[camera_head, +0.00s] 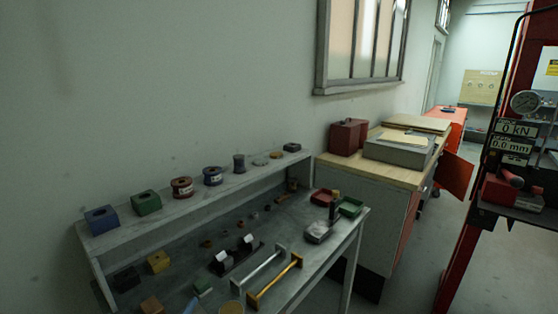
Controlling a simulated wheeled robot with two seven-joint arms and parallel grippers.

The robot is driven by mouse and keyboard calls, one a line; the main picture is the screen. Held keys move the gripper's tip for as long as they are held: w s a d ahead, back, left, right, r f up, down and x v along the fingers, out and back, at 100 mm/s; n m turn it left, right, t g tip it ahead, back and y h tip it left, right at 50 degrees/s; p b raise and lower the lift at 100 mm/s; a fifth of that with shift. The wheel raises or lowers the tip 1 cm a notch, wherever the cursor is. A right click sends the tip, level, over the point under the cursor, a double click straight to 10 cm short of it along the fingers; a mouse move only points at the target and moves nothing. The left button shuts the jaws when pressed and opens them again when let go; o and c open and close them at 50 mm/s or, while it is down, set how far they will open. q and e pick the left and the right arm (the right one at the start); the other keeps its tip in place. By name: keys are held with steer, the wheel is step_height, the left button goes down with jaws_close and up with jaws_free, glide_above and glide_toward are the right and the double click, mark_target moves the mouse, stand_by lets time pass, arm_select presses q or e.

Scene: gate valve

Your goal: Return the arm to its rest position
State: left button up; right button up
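Neither my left gripper nor my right gripper shows in the head view, and I see no part of my arms. I cannot make out a gate valve. A grey workbench (345,232) with a raised back shelf (215,197) stands against the wall at the lower middle. On its top lie a silver bar handle (258,268) and a yellow bar handle (275,280), side by side. Several small parts lie around them, too small to name.
The shelf carries a blue block (102,220), a green block (146,202) and several spools. A wooden-topped cabinet (365,170) with a red box (348,136) stands behind. A red press frame (465,250) with a gauge (525,103) is at right. Floor (415,255) between is clear.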

arm_select(q)
steer(key=s+a+f+n+g, duration=0.2)
steer(key=s+f+n+g, duration=0.75)
steer(key=s+f, duration=0.75)
steer(key=s+f+m+g+b, duration=0.1)
steer(key=s+f+g+b, duration=0.15)
steer(key=f, duration=0.95)
steer(key=s+f+m+g+b, duration=0.1)
steer(key=s+f+b, duration=0.3)
steer(key=f, duration=0.8)
steer(key=s+a+f+b, duration=0.2)
steer(key=s+f+b, duration=0.1)
steer(key=s+f, duration=0.8)
steer(key=shift+a+f+g+y, duration=0.15)
steer(key=shift+f+g+y, duration=0.15)
steer(key=shift+g, duration=0.1)
